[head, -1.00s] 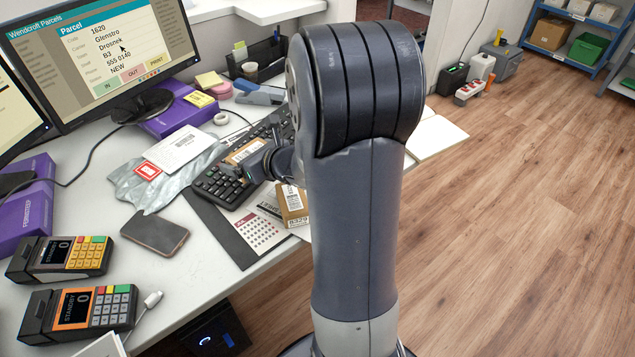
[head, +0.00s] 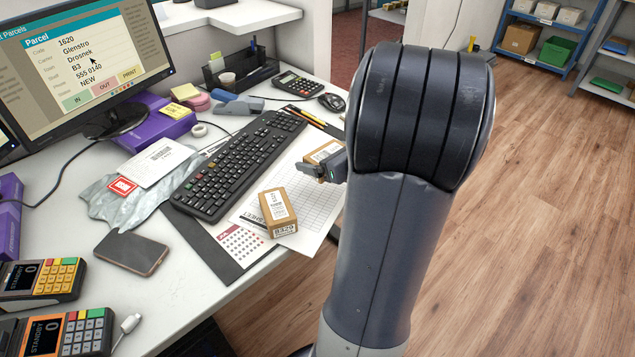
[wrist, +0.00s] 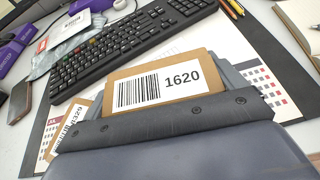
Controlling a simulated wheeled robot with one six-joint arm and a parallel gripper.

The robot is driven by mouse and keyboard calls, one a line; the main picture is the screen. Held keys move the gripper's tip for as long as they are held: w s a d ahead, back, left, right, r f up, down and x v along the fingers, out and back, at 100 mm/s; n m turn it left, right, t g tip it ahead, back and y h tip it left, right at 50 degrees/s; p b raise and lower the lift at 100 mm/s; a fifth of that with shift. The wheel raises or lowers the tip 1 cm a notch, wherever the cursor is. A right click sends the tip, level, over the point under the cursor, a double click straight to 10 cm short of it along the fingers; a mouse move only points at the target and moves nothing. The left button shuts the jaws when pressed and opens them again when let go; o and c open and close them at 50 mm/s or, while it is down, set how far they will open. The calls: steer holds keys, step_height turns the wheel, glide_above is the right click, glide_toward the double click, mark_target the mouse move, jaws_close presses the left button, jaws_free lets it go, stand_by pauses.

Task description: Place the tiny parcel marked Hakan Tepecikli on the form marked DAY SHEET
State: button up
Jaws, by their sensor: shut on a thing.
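My gripper (head: 325,170) is shut on a small brown parcel (head: 322,151), over the far right part of a white gridded form. In the wrist view the held parcel (wrist: 203,60) shows a barcode label reading 1620. I cannot read a person's name on it. The form (head: 312,190) lies on the desk pad beside the keyboard; its upside-down heading is partly covered, with "SHEET" showing. A second brown parcel (head: 278,212), marked 8329 or similar, stands on the heading end. I cannot tell whether the held parcel touches the form.
A black keyboard (head: 240,165) lies left of the form, with pencils (head: 308,117) beyond. A calendar (head: 240,245) is printed on the pad's near end. A grey mailer (head: 105,200) and a phone (head: 130,253) lie further left. The desk edge is close on the right.

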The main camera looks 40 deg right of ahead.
steer(key=shift+f+b, duration=0.8)
steer(key=shift+f, duration=1.8)
steer(key=shift+f, duration=0.1)
steer(key=shift+f, duration=0.15)
steer(key=o, duration=0.8)
steer(key=shift+s+r, duration=0.15)
steer(key=shift+r, duration=0.25)
steer(key=p+v, duration=0.3)
steer(key=v, duration=0.8)
steer(key=shift+s, duration=0.35)
